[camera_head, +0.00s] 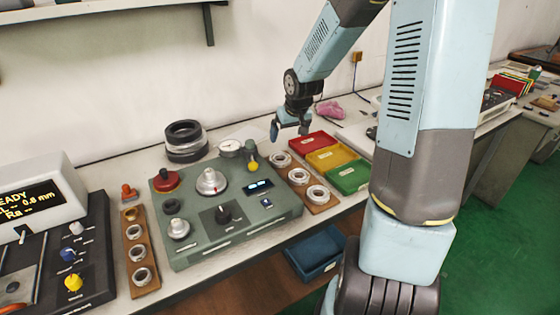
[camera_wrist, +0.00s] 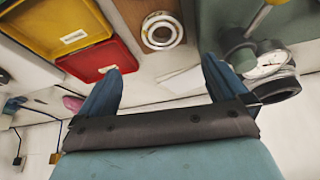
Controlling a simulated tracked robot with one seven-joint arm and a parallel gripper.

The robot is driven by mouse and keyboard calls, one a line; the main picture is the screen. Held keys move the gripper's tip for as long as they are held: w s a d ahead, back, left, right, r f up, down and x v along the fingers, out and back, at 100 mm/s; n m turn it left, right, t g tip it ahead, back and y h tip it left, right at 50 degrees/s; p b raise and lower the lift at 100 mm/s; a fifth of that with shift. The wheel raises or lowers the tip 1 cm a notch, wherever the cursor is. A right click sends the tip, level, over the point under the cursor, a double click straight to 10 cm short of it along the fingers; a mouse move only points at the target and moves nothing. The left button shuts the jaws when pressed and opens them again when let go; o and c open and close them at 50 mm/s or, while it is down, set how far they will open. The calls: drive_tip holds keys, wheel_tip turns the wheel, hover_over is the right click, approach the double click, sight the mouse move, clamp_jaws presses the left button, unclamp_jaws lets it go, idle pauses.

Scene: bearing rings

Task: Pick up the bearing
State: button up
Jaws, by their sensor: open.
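Bearing rings sit on two wooden boards. The right board (camera_head: 308,187) holds three: a back ring (camera_head: 280,159), a middle ring (camera_head: 298,176) and a front ring (camera_head: 318,194). The left board (camera_head: 147,291) holds a back ring (camera_head: 134,232), a middle ring (camera_head: 137,253) and a front ring (camera_head: 141,276). My gripper (camera_head: 289,130) is open and empty above the bench, behind the right board's back ring. In the wrist view, one silver ring (camera_wrist: 162,30) lies beyond and between the spread fingers (camera_wrist: 161,65), apart from them.
A green control box (camera_head: 237,228) with knobs stands between the boards. Red (camera_head: 311,145), yellow (camera_head: 331,157) and green (camera_head: 349,177) trays lie right of the right board. A dial gauge (camera_head: 230,148) and stacked dark rings (camera_head: 185,141) stand behind the box.

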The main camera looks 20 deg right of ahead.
approach(281, 155)
drive_tip(key=shift+s+a+f, duration=0.15)
drive_tip(key=shift+s+f, duration=0.05)
drive_tip(key=shift+f, duration=0.5)
drive_tip(key=shift+s+a+f, duration=0.1)
drive_tip(key=shift+s+f, duration=0.1)
drive_tip(key=shift+f, duration=0.5)
drive_tip(key=shift+a+x, duration=0.1)
drive_tip(key=shift+x, duration=1.15)
drive_tip(key=shift+a+x, duration=0.15)
drive_tip(key=shift+x, duration=1.1)
drive_tip(key=c, duration=1.2)
drive_tip(key=shift+c, duration=0.2)
